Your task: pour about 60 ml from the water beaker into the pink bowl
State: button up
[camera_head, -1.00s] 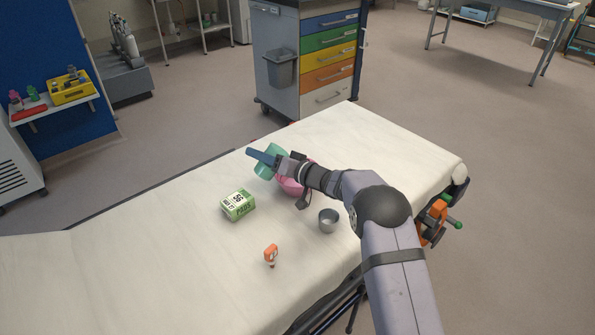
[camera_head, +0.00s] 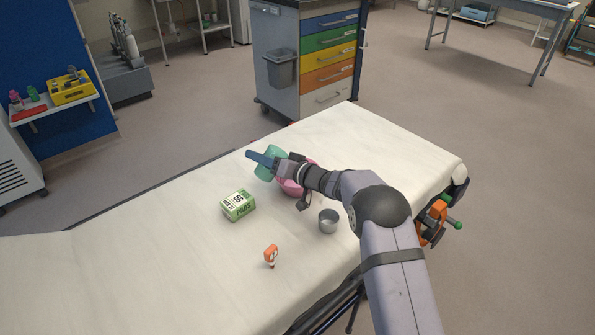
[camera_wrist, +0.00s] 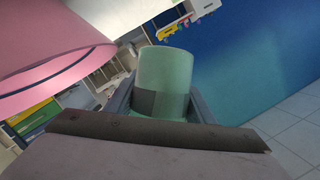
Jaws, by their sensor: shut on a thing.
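My gripper (camera_head: 262,158) is shut on a green beaker (camera_head: 267,167), which sits between the fingers in the wrist view (camera_wrist: 165,72). The beaker is tilted in the head view. I cannot see any water in it or a stream from it. The pink bowl (camera_head: 290,187) is on the bed, partly hidden behind my gripper and wrist. In the wrist view the pink bowl (camera_wrist: 50,50) fills the upper left, close beside the beaker. I cannot see the inside of the bowl.
On the white stretcher sheet (camera_head: 160,225) stand a green-and-white box (camera_head: 238,205), a small orange-topped item (camera_head: 271,255) and a grey metal cup (camera_head: 328,220). The cup is close beneath my arm. A drawer cart (camera_head: 310,60) stands behind the bed. The sheet at left is clear.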

jog(key=shift+s+a+f+n+t+h+b, duration=0.1)
jog(key=shift+s+a+f+n+h+b, duration=0.4)
jog(key=shift+n, duration=0.45)
jog(key=shift+s+a+f+n+t+h+b, duration=0.15)
jog(key=shift+s+a+n+h+b, duration=0.15)
jog(key=shift+a+n+h, duration=0.5)
jog(key=shift+s+a+f+n+t+h+b, duration=0.1)
jog(key=shift+s+a+f+n+h+b, duration=0.35)
jog(key=shift+n, duration=0.6)
jog(key=shift+r, duration=0.1)
jog(key=shift+w, duration=0.1)
